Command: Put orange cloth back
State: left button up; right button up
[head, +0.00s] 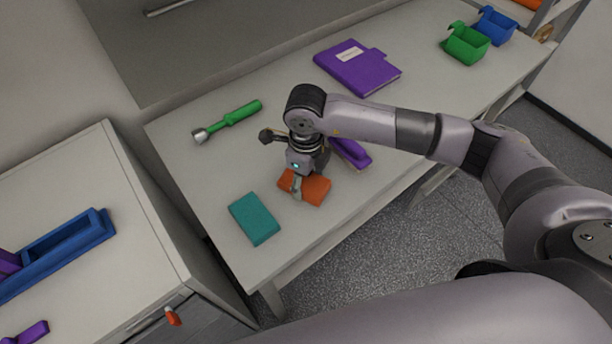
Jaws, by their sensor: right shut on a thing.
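The orange cloth (314,189) is a small folded rectangle at the front edge of the white table, just right of a teal cloth (254,218). My right gripper (297,190) points down over the orange cloth and is shut on it at its left part. The cloth looks to be at or very near the table surface; I cannot tell whether it is lifted. The wrist hides some of the table behind it. My left gripper is not in view.
Behind the wrist lie a green-handled tool (230,120) and a partly hidden purple object (351,153). A purple folder (357,68) and green (466,46) and blue (495,25) bins stand farther back. A cabinet at left bears a blue tray (60,250).

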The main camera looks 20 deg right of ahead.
aim_at(306, 182)
jog(key=shift+f, duration=0.1)
jog(key=o, duration=1.1)
jog(key=shift+r, duration=0.25)
jog(key=shift+w+r+b, duration=0.1)
jog(key=shift+r+b, duration=0.2)
jog(key=shift+r, duration=0.1)
jog(key=shift+r+b, duration=1.55)
jog(key=shift+r, duration=4)
